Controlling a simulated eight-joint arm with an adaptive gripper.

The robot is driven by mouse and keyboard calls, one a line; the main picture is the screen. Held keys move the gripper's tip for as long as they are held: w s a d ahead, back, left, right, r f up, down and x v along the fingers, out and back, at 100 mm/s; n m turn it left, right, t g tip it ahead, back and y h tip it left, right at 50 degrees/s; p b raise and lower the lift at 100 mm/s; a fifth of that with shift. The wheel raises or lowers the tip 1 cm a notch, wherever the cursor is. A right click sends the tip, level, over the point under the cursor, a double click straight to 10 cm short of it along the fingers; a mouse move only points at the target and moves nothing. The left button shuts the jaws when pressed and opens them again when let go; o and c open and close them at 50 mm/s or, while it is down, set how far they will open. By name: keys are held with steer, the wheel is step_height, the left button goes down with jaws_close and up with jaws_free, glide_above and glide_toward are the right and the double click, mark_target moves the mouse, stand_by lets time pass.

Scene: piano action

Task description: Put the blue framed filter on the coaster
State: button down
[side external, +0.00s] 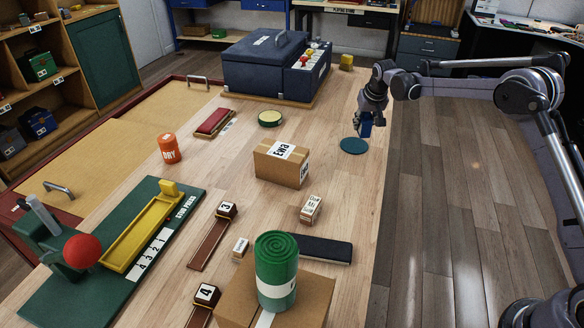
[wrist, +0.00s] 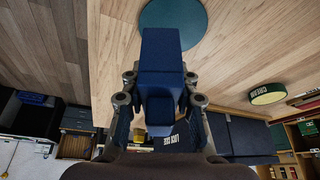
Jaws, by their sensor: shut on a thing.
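My gripper (side external: 371,110) is shut on a blue block-like thing, the blue framed filter (side external: 365,124), and holds it near the coaster. The filter also shows between the fingers in the wrist view (wrist: 164,58), where it overlaps the lower edge of the coaster. The coaster is a flat, dark teal disc (side external: 354,146) on the table near its right edge; it also shows in the wrist view (wrist: 190,15). In the side view the filter is just above and to the right of the coaster's far edge. I cannot tell the exact gap below it.
A cardboard box (side external: 282,165) stands left of the coaster. A green-rimmed round tin (side external: 270,118) and a large dark blue case (side external: 262,65) are farther back. A small yellow block (side external: 346,61) is at the far right corner. Bare wood surrounds the coaster.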

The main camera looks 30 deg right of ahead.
steer(key=shift+w+a+f, duration=0.6)
steer(key=shift+a+f, duration=0.05)
steer(key=shift+a, duration=0.05)
steer(key=shift+f, duration=1.95)
steer(key=c, duration=1)
jaws_free()
steer(key=shift+f, duration=0.1)
